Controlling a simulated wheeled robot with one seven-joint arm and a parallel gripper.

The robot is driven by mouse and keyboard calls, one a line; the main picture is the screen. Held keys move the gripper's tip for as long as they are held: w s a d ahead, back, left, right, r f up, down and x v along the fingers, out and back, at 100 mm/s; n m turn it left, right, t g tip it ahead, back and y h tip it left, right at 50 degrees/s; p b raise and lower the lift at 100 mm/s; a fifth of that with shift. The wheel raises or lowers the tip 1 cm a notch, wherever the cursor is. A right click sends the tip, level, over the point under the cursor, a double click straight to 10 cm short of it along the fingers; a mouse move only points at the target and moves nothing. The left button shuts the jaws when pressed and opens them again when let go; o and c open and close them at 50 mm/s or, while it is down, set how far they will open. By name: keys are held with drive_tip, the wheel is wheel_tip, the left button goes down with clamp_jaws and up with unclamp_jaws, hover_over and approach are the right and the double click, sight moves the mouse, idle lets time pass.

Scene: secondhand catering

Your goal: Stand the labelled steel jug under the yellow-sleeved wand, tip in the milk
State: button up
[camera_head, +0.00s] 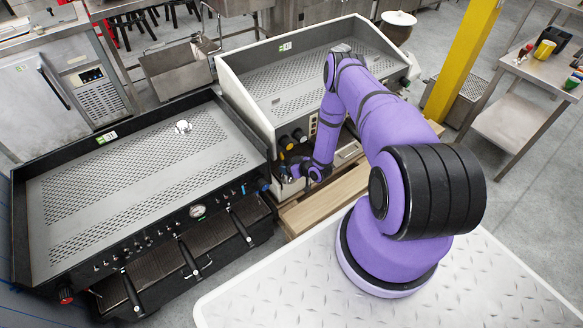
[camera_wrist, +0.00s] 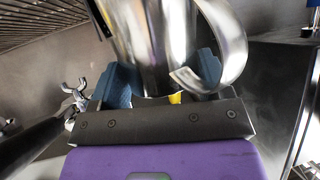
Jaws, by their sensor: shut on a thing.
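A shiny steel jug (camera_wrist: 150,45) fills the top middle of the wrist view, with its loop handle on the right. My gripper (camera_wrist: 163,82) has its blue fingers on either side of the jug and is shut on it. The jug, any milk and the wand tip cannot be made out there.
A black espresso machine (camera_head: 120,240) stands close on the left, with handles and knobs along its front. Wooden boards (camera_head: 325,207) lie below my arm. A yellow post (camera_head: 462,62) stands to the right.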

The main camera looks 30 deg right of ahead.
drive_tip(key=shift+t, duration=0.6)
drive_tip(key=shift+w+a+f, duration=0.1)
drive_tip(key=shift+w, duration=1.05)
drive_tip(key=shift+w+f, duration=0.1)
drive_tip(key=shift+w, duration=1)
drive_tip(key=shift+f, duration=0.2)
drive_tip(key=o, duration=1.7)
drive_tip(key=shift+c, duration=0.2)
drive_tip(key=v, duration=1.1)
